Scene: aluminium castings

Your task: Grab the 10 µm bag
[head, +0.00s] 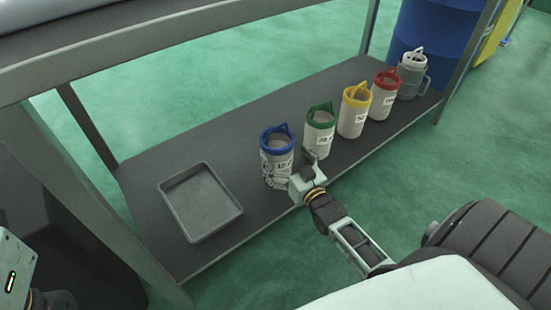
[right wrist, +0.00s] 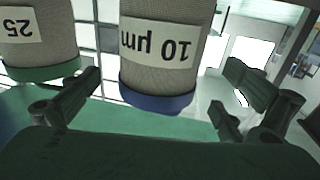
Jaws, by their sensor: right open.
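The 10 µm bag (head: 275,157) is a pale mesh cylinder with a blue rim and handle, standing upright on the grey shelf at the left end of the row. In the right wrist view the bag (right wrist: 165,50) appears upside down, with its "10 µm" label facing the camera. My right gripper (head: 293,172) is at the bag's near side, in front of it. In the right wrist view its open fingers (right wrist: 163,88) lie on either side of the bag, with gaps visible. My left gripper is not seen.
A green-rimmed bag (head: 319,133) labelled 25 stands close on the right. Yellow-rimmed (head: 354,112) and red-rimmed (head: 384,96) bags and a grey jug (head: 411,78) follow. An empty grey tray (head: 238,210) lies left. Shelf posts and an upper surface frame the space.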

